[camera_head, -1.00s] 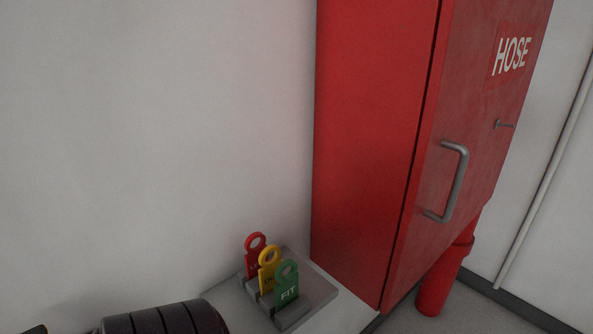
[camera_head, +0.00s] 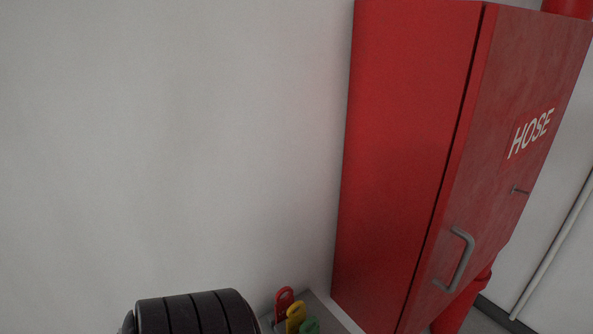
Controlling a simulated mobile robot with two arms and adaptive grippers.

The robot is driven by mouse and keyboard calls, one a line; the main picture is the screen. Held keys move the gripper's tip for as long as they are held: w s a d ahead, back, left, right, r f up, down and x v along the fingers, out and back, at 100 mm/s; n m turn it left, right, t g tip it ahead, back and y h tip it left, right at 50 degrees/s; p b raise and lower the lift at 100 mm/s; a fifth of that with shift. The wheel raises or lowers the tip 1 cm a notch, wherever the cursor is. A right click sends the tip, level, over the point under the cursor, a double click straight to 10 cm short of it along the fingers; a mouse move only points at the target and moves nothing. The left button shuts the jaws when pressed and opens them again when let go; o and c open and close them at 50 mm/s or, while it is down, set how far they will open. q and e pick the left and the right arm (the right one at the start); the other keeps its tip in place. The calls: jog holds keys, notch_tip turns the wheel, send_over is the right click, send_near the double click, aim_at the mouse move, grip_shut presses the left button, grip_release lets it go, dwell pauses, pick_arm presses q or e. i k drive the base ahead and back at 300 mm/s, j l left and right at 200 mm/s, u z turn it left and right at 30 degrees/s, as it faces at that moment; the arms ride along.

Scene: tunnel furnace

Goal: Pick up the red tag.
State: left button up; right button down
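The red tag (camera_head: 284,301) stands upright at the bottom of the head view, with a round hole near its top. A yellow tag (camera_head: 295,315) and a green tag (camera_head: 309,326) stand in a row in front of it, toward the lower right. They hide part of the red tag, and the picture's lower edge cuts off the green one. The tags stand in a grey holder (camera_head: 326,306), only partly in view. Neither of my grippers can be seen.
A red hose cabinet (camera_head: 405,150) with a grey handle (camera_head: 457,258) stands right of the tags. A black ribbed cylindrical thing (camera_head: 197,312) is at the bottom left of them. A plain pale wall (camera_head: 170,140) is behind. A red pipe (camera_head: 462,308) shows below the cabinet.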

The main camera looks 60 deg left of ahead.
aim_at(282, 306)
jog(key=k+u, duration=0.1)
jog(key=u, duration=1.7)
jog(key=j, duration=0.05)
